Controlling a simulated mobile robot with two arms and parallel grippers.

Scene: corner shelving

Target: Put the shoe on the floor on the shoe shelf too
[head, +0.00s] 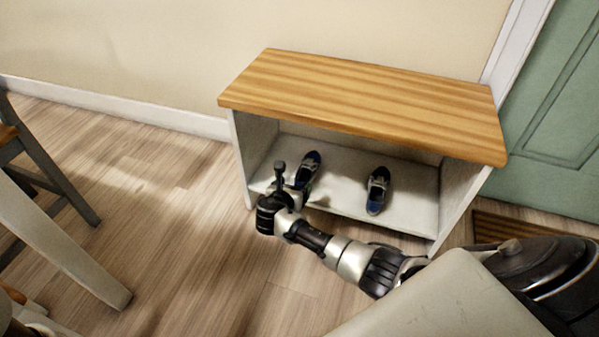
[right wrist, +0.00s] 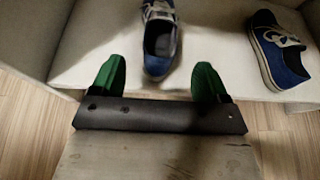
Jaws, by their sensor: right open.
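Two blue shoes stand apart on the white lower board of the shoe shelf (head: 340,206). The left shoe (head: 308,169) is just beyond my right gripper (head: 290,177) in the head view. The right shoe (head: 378,190) stands further right on the same board. In the right wrist view, the left shoe (right wrist: 160,40) lies ahead, between the lines of the two open green fingers (right wrist: 158,82). The right shoe (right wrist: 280,50) is at the upper right there. My right gripper is open and empty at the shelf's front edge. My left gripper is not in view.
The shelf has a wooden top (head: 365,95) above the shoes and white side walls. A green door (head: 555,130) and a brown mat (head: 500,228) are at the right. Chair or table legs (head: 60,245) stand at the left. The wooden floor (head: 190,240) between is clear.

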